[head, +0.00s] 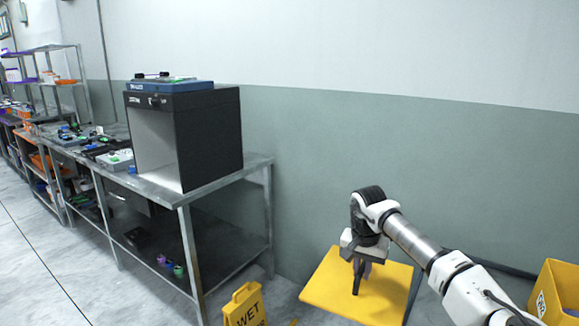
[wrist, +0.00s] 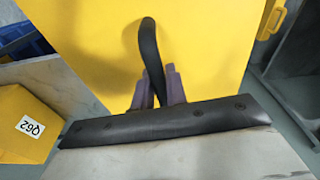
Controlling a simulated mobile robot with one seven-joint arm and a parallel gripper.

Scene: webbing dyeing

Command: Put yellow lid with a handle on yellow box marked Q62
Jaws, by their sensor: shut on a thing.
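The yellow lid (head: 338,292) is a flat square panel, held in the air at the lower middle of the head view, and it fills much of the wrist view (wrist: 85,45). Its dark curved handle (wrist: 148,42) stands up from it. My gripper (head: 361,270) is shut on the handle, with its grey-purple fingers (wrist: 159,88) on either side of it. The yellow box (head: 557,292) is at the right edge of the head view, partly cut off. In the wrist view a yellow box (wrist: 20,148) with a Q62 label is at the left, apart from the lid.
A yellow wet-floor sign (head: 243,306) stands left of the lid. A metal table (head: 215,184) holding a black cabinet (head: 212,135) runs along the wall at left. A blue container (wrist: 22,42) shows at the wrist view's left edge. The floor in front of the table is open.

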